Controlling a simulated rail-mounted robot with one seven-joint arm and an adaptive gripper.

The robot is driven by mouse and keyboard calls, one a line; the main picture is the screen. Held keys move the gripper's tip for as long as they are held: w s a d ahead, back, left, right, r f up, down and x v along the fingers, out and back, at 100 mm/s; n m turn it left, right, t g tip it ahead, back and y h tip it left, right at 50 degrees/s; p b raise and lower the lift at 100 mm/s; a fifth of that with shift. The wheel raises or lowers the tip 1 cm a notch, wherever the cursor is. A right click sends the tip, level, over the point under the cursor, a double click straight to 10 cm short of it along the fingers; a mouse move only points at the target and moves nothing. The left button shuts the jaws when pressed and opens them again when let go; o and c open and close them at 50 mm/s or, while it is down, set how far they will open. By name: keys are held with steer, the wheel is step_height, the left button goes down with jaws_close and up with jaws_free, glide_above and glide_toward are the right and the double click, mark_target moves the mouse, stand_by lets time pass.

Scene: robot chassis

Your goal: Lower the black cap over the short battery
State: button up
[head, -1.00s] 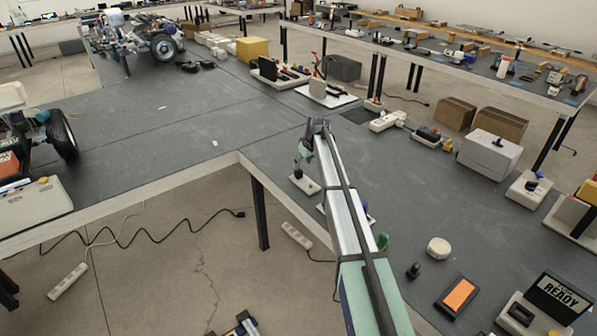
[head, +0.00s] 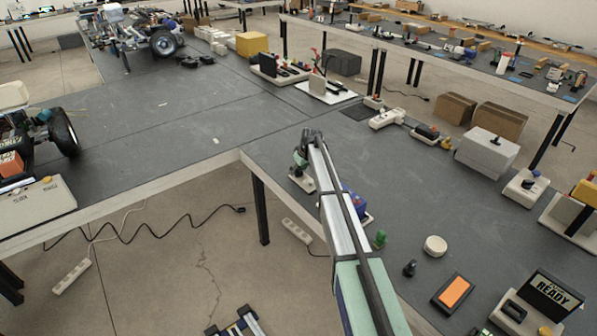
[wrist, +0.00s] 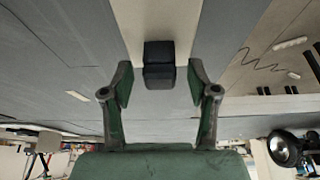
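My gripper (wrist: 159,80) is open in the wrist view, with one dark finger on each side of a black block. The black block (wrist: 159,66), likely the cap, shows two stacked parts; a gap appears between it and each finger pad. A pale strip (wrist: 150,18), perhaps its base, lies behind it. In the head view my gripper (head: 300,158) is low over a small cream base (head: 302,184) near the table's inner corner, and it hides what stands there. I cannot pick out the short battery for certain.
The grey table (head: 400,190) has clear room right of the arm. A blue item (head: 352,200) sits partly behind my arm. A green piece (head: 380,238), a round white piece (head: 435,246) and an orange-topped box (head: 454,292) stand nearer. The table edge is close left of the base.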

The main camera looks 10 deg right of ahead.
steer(key=c, duration=0.7)
steer(key=shift+r, duration=0.1)
